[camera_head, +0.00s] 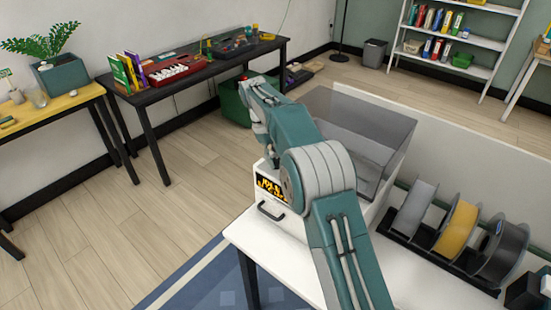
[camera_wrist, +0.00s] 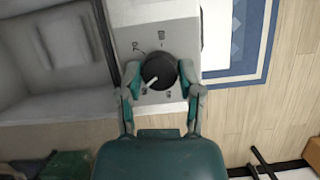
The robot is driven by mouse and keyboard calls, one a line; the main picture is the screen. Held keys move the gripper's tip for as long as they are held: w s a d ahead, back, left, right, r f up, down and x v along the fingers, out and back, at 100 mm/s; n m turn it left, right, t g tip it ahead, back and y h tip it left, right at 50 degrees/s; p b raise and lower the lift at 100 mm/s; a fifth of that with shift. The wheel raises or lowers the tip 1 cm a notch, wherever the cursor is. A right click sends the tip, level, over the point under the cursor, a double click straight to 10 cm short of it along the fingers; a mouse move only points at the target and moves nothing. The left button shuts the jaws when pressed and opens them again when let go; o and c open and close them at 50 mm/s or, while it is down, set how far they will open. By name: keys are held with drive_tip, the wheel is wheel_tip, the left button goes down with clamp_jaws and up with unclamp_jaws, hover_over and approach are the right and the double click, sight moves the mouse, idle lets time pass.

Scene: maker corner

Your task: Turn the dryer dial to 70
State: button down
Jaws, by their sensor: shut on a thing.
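The dryer is a white box (camera_head: 290,222) on a white table, with a dark screen with yellow marks (camera_head: 270,187) and a handle on its front. In the wrist view its white panel (camera_wrist: 125,18) carries a round black dial (camera_wrist: 158,72) with a pale pointer towards the lower left of the picture. Printed marks surround the dial; one at its upper left looks like 70, others are too small to read. My gripper (camera_wrist: 160,68) is shut on the dial, one finger on each side. In the head view my arm hides the dial and the fingertips.
The dryer's grey see-through chamber (camera_head: 362,135) rises beside my arm. Several filament spools (camera_head: 457,230) stand in a rack at the right on the table (camera_head: 415,285). A black bench (camera_head: 190,80) with tools stands at the back. The floor (camera_head: 90,240) at the left is clear.

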drive_tip(key=shift+f, duration=0.15)
drive_tip(key=shift+c, duration=1.3)
unclamp_jaws()
